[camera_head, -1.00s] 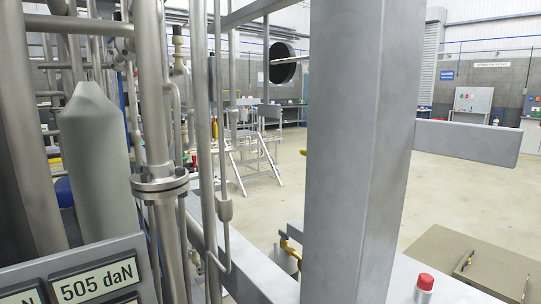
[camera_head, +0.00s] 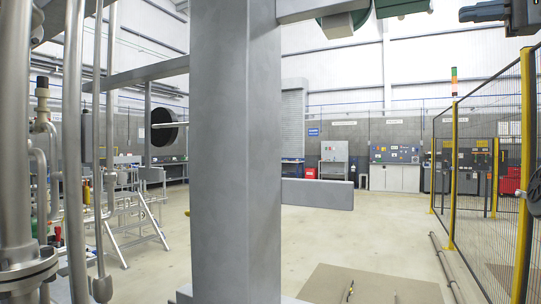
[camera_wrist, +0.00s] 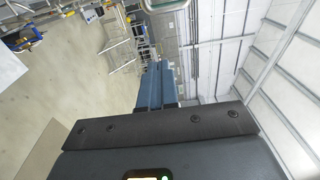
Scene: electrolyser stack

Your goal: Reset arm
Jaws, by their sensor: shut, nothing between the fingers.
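My gripper (camera_wrist: 154,72) shows in the wrist view as two blue-grey fingers side by side, pressed together with nothing between them. They reach out past a dark bolted bar of my wrist, in open air, with the hall floor and the pale ribbed wall or roof beyond. No object touches the fingers. In the head view a dark part at the top right edge may belong to my arm, but I cannot tell for sure.
A thick grey post (camera_head: 236,150) stands close in the head view. Steel pipes (camera_head: 75,150) fill the left side. A yellow-posted mesh fence (camera_head: 485,170) stands right. A brown mat (camera_head: 375,285) lies on the floor. The middle floor is clear.

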